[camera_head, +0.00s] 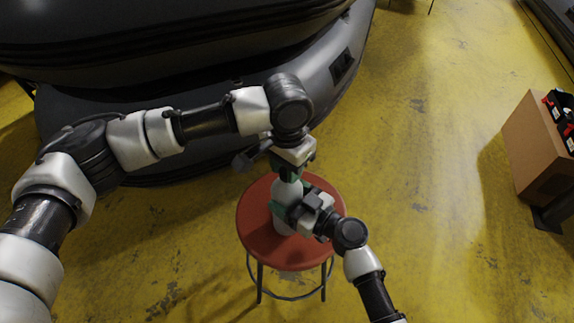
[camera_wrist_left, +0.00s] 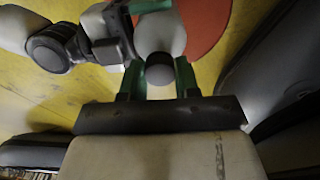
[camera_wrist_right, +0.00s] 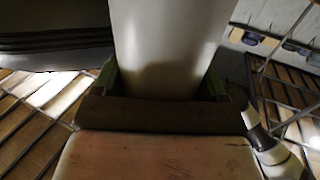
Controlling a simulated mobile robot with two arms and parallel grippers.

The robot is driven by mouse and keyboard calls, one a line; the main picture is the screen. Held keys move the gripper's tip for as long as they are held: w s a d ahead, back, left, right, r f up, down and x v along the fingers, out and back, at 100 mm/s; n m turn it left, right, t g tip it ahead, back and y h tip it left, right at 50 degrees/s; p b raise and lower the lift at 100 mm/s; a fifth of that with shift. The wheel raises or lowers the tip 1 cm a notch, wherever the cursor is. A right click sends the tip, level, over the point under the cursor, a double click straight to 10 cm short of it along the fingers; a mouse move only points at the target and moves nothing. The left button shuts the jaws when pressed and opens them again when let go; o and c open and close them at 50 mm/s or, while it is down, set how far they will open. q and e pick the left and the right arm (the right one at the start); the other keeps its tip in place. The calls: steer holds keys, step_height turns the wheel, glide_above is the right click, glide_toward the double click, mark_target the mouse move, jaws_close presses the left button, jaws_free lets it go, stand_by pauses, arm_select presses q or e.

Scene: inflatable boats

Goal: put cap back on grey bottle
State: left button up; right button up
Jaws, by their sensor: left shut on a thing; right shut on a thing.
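The pale grey bottle (camera_head: 287,192) stands upright on the round red stool (camera_head: 256,232). My right gripper (camera_head: 291,199) is shut around the bottle's body from the right side; the bottle also fills the space between the green fingers in the right wrist view (camera_wrist_right: 172,45). My left gripper (camera_head: 289,174) points down at the bottle's top. In the left wrist view its green fingers are shut on the dark grey cap (camera_wrist_left: 160,69), which lines up with the bottle (camera_wrist_left: 160,33) below it. The fingers hide the cap in the head view, and I cannot tell whether it is seated.
Dark inflatable boats (camera_head: 330,75) are stacked behind the stool. A cardboard box (camera_head: 535,140) with red and black items stands at the far right. The yellow floor (camera_head: 430,230) between stool and box is clear.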

arm_select(q)
steer(key=o, duration=1.1)
steer(key=shift+r, duration=0.15)
step_height(320, 180, up, 12)
steer(key=shift+f, duration=0.1)
arm_select(e)
steer(key=o, duration=1.7)
steer(key=shift+o, duration=0.2)
steer(key=shift+s+d, duration=0.1)
